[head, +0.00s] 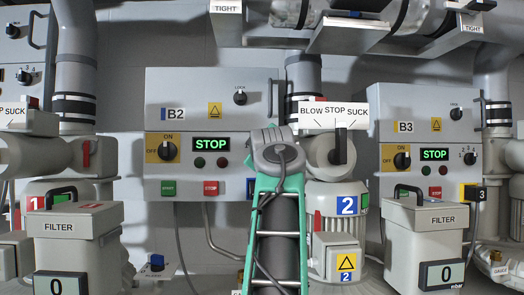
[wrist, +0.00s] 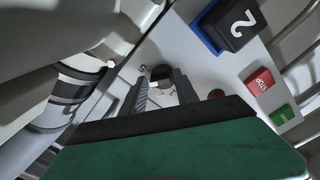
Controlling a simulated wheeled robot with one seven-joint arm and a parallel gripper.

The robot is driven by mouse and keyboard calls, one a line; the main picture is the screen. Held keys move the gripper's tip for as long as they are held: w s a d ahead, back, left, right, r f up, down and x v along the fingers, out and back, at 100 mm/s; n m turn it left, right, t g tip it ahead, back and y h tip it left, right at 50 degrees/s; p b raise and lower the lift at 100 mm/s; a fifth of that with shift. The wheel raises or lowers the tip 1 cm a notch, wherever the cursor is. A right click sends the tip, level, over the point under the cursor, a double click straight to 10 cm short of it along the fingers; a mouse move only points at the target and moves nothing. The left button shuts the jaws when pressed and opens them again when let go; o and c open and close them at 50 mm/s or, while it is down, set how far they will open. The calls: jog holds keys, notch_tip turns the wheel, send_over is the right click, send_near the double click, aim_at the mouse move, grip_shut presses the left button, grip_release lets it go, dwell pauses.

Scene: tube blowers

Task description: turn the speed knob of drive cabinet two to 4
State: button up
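Drive cabinet two (head: 225,90), marked B2, stands in the middle of the head view. Its display (head: 210,143) reads STOP, and its OFF/ON switch (head: 168,151) is at the left. My arm hides its speed knob in the head view. In the wrist view a black knob (wrist: 162,72) with a small digit beside it lies beyond my gripper (wrist: 162,84). The two fingers look apart, one on each side of the knob, with no clear contact. Where the knob points is not readable. My gripper is hidden behind the arm in the head view.
The cabinet's red STOP button (wrist: 260,79), green button (wrist: 281,115) and black-and-blue block marked 2 (wrist: 229,24) sit close by. A BLOW STOP SUCK lever (head: 340,145) is right of my arm. Cabinet B3 (head: 450,100) stands farther right. Filter boxes (head: 75,235) stand in front.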

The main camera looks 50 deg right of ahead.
jog(key=shift+o, duration=1.4)
jog(key=b+v, duration=0.3)
jog(key=v, duration=0.5)
jog(key=shift+d, duration=0.1)
